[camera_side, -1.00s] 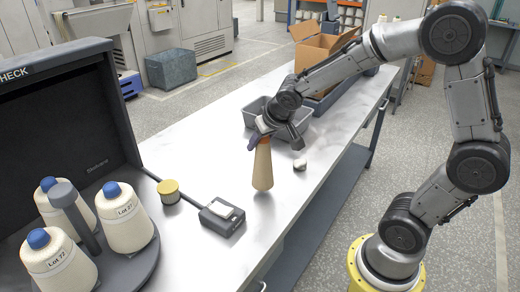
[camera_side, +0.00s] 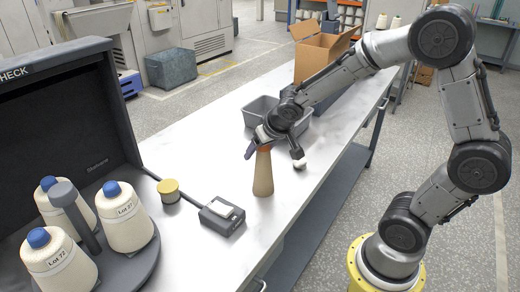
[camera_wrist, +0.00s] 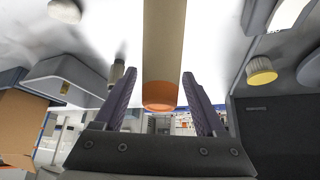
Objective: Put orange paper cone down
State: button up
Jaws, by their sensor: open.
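The orange paper cone (camera_side: 263,175) is tan with an orange tip and stands upright on the bench, its base seeming to rest on the surface. In the wrist view the cone (camera_wrist: 163,45) runs down from the top edge, its orange end between the fingers. My gripper (camera_side: 273,156) is open around the cone's upper end. The wrist view shows my gripper's two fingers (camera_wrist: 159,73) with a gap on each side of the cone.
A small white object (camera_side: 299,165) lies right of the cone, partly behind a finger. A grey bin (camera_side: 259,106) stands behind. Lot cones (camera_side: 126,220) stand on a dark turntable at left.

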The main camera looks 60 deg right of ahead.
jog(key=v, duration=1.2)
jog(key=s+a+n+y, duration=0.1)
jog(key=s+a+n, duration=0.1)
jog(key=s, duration=0.6)
jog(key=s+a+n+y, duration=0.1)
jog(key=s+a+n, duration=0.1)
jog(key=s, duration=0.6)
jog(key=shift+s+a+r+g, duration=0.2)
jog(key=shift+s+a+g, duration=0.1)
jog(key=shift+a, duration=0.3)
